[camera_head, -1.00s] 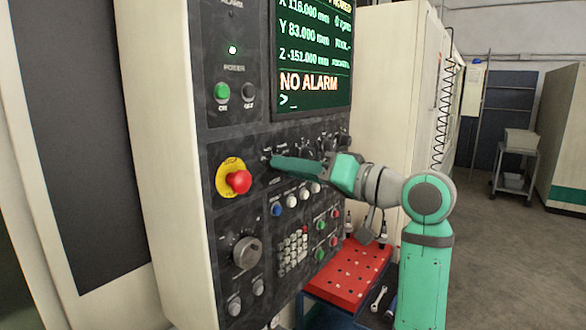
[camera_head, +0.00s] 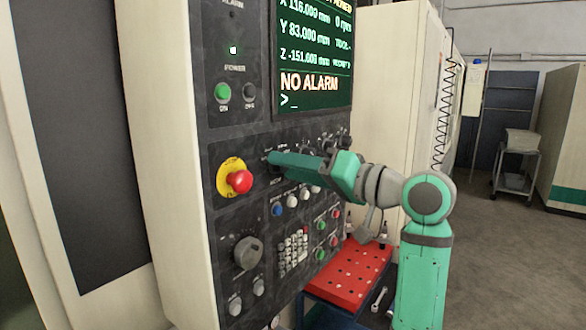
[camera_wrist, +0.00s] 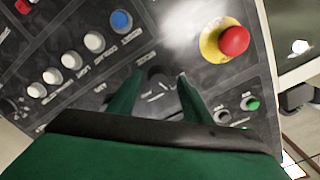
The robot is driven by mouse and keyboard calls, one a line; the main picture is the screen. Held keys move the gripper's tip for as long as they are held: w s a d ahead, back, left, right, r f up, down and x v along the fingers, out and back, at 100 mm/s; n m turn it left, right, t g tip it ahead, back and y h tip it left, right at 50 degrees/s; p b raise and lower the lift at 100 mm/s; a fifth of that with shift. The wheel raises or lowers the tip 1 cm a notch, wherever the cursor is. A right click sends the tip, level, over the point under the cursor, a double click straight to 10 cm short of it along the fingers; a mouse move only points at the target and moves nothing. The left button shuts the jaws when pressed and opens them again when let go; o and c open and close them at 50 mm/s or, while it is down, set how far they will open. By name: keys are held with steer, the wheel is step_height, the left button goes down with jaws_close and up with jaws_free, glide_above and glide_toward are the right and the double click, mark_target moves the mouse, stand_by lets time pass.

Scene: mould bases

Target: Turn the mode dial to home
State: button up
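The mode dial (camera_wrist: 157,78) is a dark round knob on the black control panel, with small white marks around it, seen in the wrist view. My gripper (camera_wrist: 162,76) is open, with one green finger on each side of the dial. Small gaps seem to show between the fingers and the knob; I cannot tell whether either touches it. In the head view, my gripper (camera_head: 271,158) reaches the panel to the right of the red emergency stop, and its fingers hide the dial. The dial's pointer is too blurred to read.
The red emergency stop (camera_head: 239,181) on its yellow ring is close left of my fingers. A row of blue and white buttons (camera_head: 291,200) lies just below. The screen (camera_head: 313,60) above reads NO ALARM. A red tool tray (camera_head: 348,279) stands under my arm.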

steer(key=v, duration=1.1)
steer(key=shift+w, duration=0.1)
